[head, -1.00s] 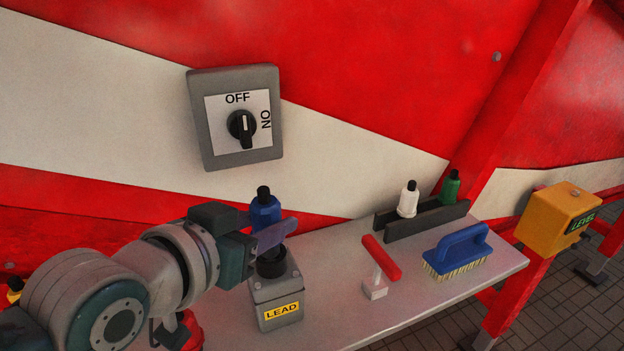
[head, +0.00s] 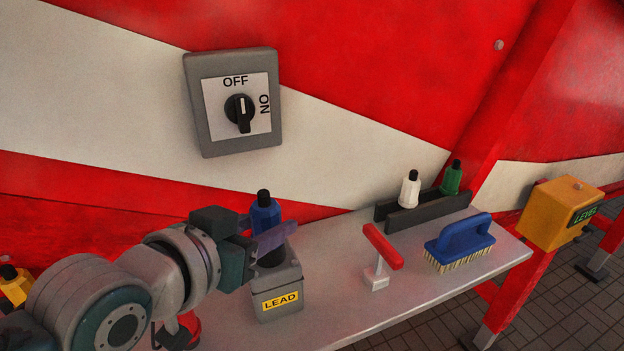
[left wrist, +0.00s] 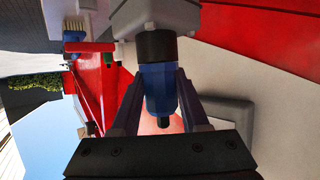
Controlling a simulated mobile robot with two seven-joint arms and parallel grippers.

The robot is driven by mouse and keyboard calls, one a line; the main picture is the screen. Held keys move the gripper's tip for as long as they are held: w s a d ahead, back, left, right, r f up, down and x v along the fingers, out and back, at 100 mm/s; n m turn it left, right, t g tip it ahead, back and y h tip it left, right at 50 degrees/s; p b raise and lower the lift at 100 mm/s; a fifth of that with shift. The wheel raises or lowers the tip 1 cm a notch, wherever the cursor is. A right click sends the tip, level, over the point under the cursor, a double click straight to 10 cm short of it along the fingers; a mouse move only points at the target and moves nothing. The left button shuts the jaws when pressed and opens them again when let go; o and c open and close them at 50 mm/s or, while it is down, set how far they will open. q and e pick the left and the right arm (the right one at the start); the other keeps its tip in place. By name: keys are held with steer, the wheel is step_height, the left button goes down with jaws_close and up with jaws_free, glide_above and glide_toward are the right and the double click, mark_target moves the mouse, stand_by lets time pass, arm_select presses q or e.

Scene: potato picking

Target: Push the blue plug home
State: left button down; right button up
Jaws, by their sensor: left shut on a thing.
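The blue plug (head: 266,216), with a black tip on top, stands upright over the grey socket box labelled LEAD (head: 277,293). My left gripper (head: 275,240) is shut on the plug, its purplish fingers hiding part of it. In the left wrist view the plug (left wrist: 158,82) sits between the two fingers (left wrist: 158,98). A black collar (left wrist: 157,46) lies between the plug's blue body and the grey box (left wrist: 160,14). I cannot tell how deep the plug sits. My right gripper is not in view.
A white plug (head: 409,190) and a green plug (head: 451,178) stand in a dark rack (head: 428,214). An OFF/ON switch (head: 233,102) is on the wall behind.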

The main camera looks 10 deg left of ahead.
arm_select(q)
steer(key=shift+f, duration=0.1)
steer(key=shift+c, duration=1.7)
jaws_free()
steer(key=v, duration=1)
